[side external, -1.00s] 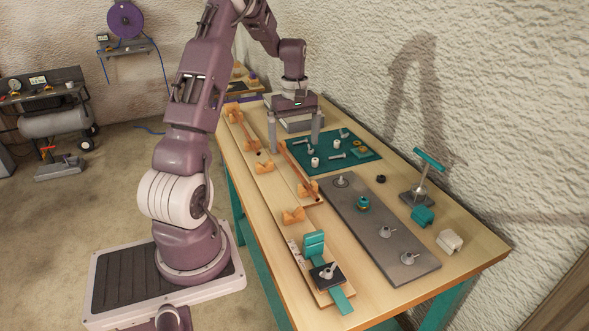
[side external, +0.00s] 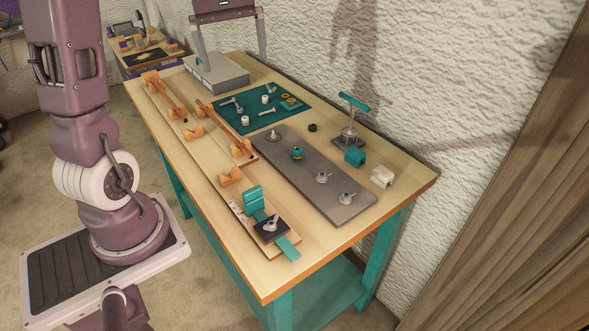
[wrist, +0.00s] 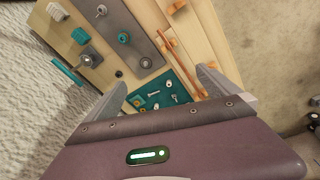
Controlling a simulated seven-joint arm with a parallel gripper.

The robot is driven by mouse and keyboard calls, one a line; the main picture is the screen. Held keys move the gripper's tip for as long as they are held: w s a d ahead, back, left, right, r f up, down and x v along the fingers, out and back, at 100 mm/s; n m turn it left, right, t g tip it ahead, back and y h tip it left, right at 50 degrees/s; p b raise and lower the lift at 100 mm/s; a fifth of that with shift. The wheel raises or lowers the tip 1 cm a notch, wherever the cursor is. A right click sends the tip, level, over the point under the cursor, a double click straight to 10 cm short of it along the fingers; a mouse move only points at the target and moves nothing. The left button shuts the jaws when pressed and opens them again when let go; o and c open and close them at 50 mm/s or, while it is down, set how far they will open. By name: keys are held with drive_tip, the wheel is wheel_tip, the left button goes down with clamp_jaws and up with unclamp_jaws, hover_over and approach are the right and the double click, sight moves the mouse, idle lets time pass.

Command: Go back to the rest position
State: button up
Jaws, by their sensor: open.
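My gripper (side external: 233,58) is raised at the top of the side external view, above the far end of the workbench, its two grey fingers wide apart with nothing between them. In the wrist view my gripper (wrist: 162,80) also shows open and empty, over the bench. Two orange-brown laths lie on the pale boards at the left of the bench: one at the far end (side external: 172,100) and one nearer the middle (side external: 222,127). Most of my forearm is outside the side external view.
A grey block (side external: 217,76) stands at the far end. A teal mat (side external: 262,123) holds bolts and small parts. A grey plate (side external: 305,168) carries several fittings. A teal-handled stand (side external: 351,125) rises near the textured wall (side external: 440,60). The air over the near bench is clear.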

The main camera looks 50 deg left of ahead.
drive_tip(key=s+d+r+m+t, duration=0.1)
drive_tip(key=s+d+r+m, duration=0.1)
drive_tip(key=d, duration=0.3)
drive_tip(key=s+d+r+m, duration=0.1)
drive_tip(key=d+m, duration=0.1)
drive_tip(key=d, duration=0.2)
drive_tip(key=s+d+f+m+t, duration=0.3)
drive_tip(key=s+d+m, duration=0.6)
drive_tip(key=s+d, duration=0.4)
drive_tip(key=shift+s+d+m+h, duration=0.3)
drive_tip(key=shift+s+d, duration=0.05)
drive_tip(key=shift+s, duration=0.1)
